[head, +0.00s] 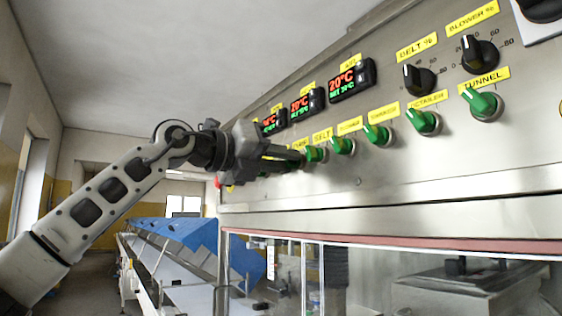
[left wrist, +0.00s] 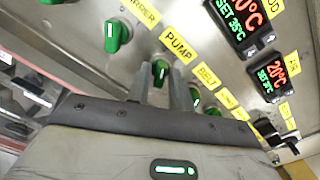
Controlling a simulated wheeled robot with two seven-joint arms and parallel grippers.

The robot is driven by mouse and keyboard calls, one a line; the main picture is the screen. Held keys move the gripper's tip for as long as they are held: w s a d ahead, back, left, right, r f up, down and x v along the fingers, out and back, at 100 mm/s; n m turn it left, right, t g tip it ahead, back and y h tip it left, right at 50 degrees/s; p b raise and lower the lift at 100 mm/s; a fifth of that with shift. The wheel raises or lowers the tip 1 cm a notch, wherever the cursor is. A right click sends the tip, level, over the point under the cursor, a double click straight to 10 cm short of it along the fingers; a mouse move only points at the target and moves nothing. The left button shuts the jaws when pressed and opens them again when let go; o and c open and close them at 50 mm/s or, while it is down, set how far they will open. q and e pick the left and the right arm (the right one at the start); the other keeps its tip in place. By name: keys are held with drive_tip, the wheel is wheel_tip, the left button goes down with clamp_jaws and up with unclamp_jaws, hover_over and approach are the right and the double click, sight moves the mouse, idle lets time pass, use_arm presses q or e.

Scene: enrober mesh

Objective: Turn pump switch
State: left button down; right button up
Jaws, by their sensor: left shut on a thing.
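The pump switch (left wrist: 160,71) is a green knob under a yellow PUMP label (left wrist: 179,46) in the left wrist view. My left gripper (left wrist: 163,84) is shut on it, with one finger on each side of the knob. In the head view the left gripper (head: 298,155) reaches the panel at the left of the switch row. Its fingers largely hide the pump switch there. My right gripper is not in view.
The steel panel (head: 400,165) carries a row of green switches, including the belt switch (head: 315,153) close beside my fingertips and the tunnel switch (head: 482,104) farther right. Red-green temperature displays (head: 351,80) sit above. A blue-covered conveyor (head: 175,232) stands at lower left.

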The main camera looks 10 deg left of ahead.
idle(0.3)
use_arm(q)
drive_tip(key=c, duration=1.5)
unclamp_jaws()
